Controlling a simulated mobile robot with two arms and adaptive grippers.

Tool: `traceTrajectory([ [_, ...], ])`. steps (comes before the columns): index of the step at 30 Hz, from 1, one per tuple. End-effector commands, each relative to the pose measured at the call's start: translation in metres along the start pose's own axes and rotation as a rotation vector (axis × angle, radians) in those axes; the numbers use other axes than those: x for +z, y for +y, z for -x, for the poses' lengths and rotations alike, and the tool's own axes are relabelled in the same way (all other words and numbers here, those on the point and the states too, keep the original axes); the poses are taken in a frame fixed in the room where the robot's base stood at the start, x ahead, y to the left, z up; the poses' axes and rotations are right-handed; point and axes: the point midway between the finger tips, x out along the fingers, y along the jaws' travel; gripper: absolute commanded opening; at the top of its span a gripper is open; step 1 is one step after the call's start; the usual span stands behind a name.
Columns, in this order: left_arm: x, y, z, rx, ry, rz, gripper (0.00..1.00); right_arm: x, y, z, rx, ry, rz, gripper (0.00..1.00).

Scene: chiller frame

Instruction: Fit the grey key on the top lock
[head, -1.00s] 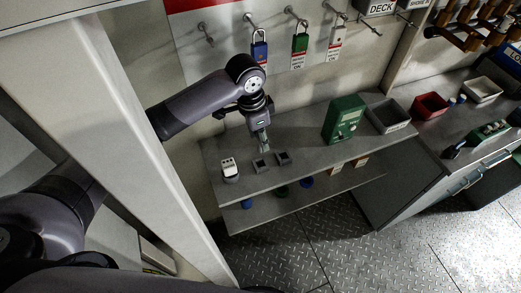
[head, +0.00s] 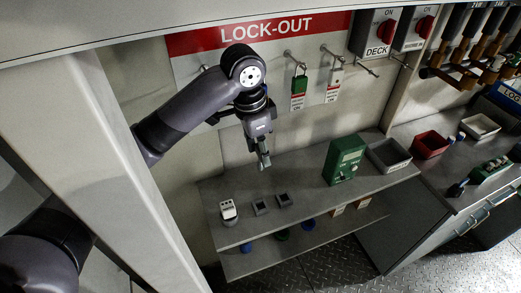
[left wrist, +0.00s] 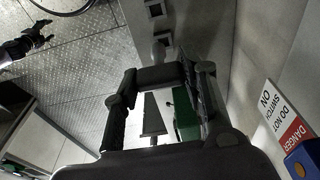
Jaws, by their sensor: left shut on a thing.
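My left gripper (head: 264,161) hangs above the grey shelf, apart from it, with its fingers pointing down. It is shut on a small grey thing, which looks like the grey key (left wrist: 160,48); its shape is hard to make out. On the lock-out board hang a green padlock (head: 299,83) and a whitish padlock (head: 337,75), each with a tag. A blue padlock (left wrist: 303,162) shows at the corner of the left wrist view; my arm hides it in the head view. My right gripper (left wrist: 42,34) shows small in the left wrist view, fingers spread, over the floor.
On the shelf (head: 310,190) stand a small white device (head: 229,211), two small dark square holders (head: 261,207), a green box (head: 344,160) and a grey bin (head: 388,154). A red bin (head: 430,144) stands further right. Coloured round pieces show below the shelf.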

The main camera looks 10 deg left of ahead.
Motion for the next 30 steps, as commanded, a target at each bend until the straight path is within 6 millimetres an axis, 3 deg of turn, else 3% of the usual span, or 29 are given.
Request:
traceTrajectory([
  [5,-0.004,0.003,-0.002,0.002,0.018,-0.006,0.15,0.001,0.001,-0.002,0.001,-0.001,0.001,0.55],
  [8,-0.019,0.012,-0.004,0.006,0.083,-0.024,0.15,0.001,0.002,-0.008,0.002,-0.001,0.001,0.55],
  [11,-0.046,0.029,0.001,0.016,0.238,-0.050,0.15,0.002,0.002,-0.018,0.002,-0.001,0.001,0.55],
  [15,-0.081,0.051,0.029,0.037,0.593,-0.066,0.15,0.004,0.002,-0.032,0.003,-0.001,0.001,0.55],
  [20,-0.096,0.062,0.073,0.047,0.970,-0.054,0.15,0.005,0.002,-0.043,0.004,-0.001,0.001,0.55],
  [25,-0.090,0.065,0.129,0.025,1.326,-0.020,0.15,0.006,0.002,-0.056,0.003,-0.001,0.001,0.55],
  [30,-0.071,0.063,0.173,-0.016,1.517,0.010,0.15,0.007,0.002,-0.064,0.003,-0.001,0.001,0.55],
])
